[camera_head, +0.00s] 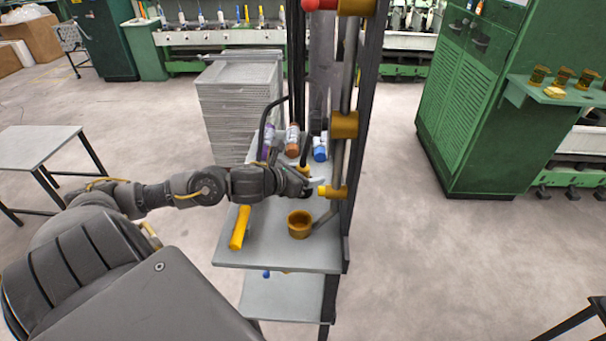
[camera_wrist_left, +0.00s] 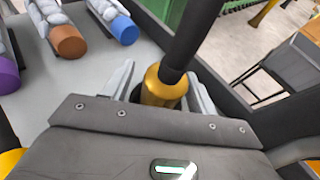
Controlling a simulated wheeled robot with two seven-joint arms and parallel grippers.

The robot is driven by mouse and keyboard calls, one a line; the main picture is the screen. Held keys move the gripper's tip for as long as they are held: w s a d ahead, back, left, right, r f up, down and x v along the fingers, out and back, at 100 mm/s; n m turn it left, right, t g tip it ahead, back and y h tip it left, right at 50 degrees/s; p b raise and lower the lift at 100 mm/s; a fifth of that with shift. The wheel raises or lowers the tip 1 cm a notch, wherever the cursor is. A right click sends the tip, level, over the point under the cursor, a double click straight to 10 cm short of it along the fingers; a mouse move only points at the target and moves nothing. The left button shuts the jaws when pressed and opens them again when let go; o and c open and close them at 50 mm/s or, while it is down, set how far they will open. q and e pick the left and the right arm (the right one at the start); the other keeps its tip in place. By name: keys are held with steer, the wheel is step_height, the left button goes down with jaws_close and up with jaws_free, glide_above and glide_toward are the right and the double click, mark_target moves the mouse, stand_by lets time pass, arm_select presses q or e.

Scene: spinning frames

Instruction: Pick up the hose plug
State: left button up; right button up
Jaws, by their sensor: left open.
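A gold plug fitting on a black hose, which looks like the hose plug (camera_wrist_left: 160,88), stands between the fingers of my left gripper (camera_wrist_left: 158,92) in the left wrist view. The fingers are open, one on each side of it; I cannot tell whether either touches it. In the head view my left gripper (camera_head: 315,186) is over the grey shelf (camera_head: 270,255), beside the rack post. A bit of the gold plug (camera_head: 303,169) shows just behind the gripper there, and the rest is hidden. My right gripper is not in view.
Bottles with purple, orange (camera_head: 292,150) and blue (camera_head: 320,154) caps lie at the back of the shelf. A gold cup (camera_head: 300,225) and a yellow-handled tool (camera_head: 240,228) are nearer the front. The dark rack post (camera_head: 362,130) with gold clamps stands close on the right.

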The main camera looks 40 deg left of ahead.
mark_target(300, 166)
arm_select(q)
steer(key=shift+c, duration=0.5)
steer(key=c, duration=1)
steer(key=shift+r, duration=0.15)
steer(key=shift+r, duration=0.25)
step_height(300, 166, up, 2)
steer(key=shift+r, duration=0.1)
steer(key=s+a+r, duration=0.1)
steer(key=r, duration=0.1)
steer(key=s+a+r+b, duration=0.1)
steer(key=r, duration=0.1)
steer(key=shift+s+a, duration=0.3)
steer(key=shift+a, duration=0.05)
steer(key=shift+s+a+r+p, duration=1)
steer(key=shift+s+a+p, duration=0.25)
steer(key=shift+p, duration=0.45)
steer(key=shift+s+a+r+p, duration=1)
steer(key=shift+a+p, duration=0.4)
steer(key=shift+p, duration=0.3)
steer(key=shift+s+a+r+p, duration=1)
steer(key=shift+s+a+p, duration=0.25)
steer(key=shift+p, duration=0.45)
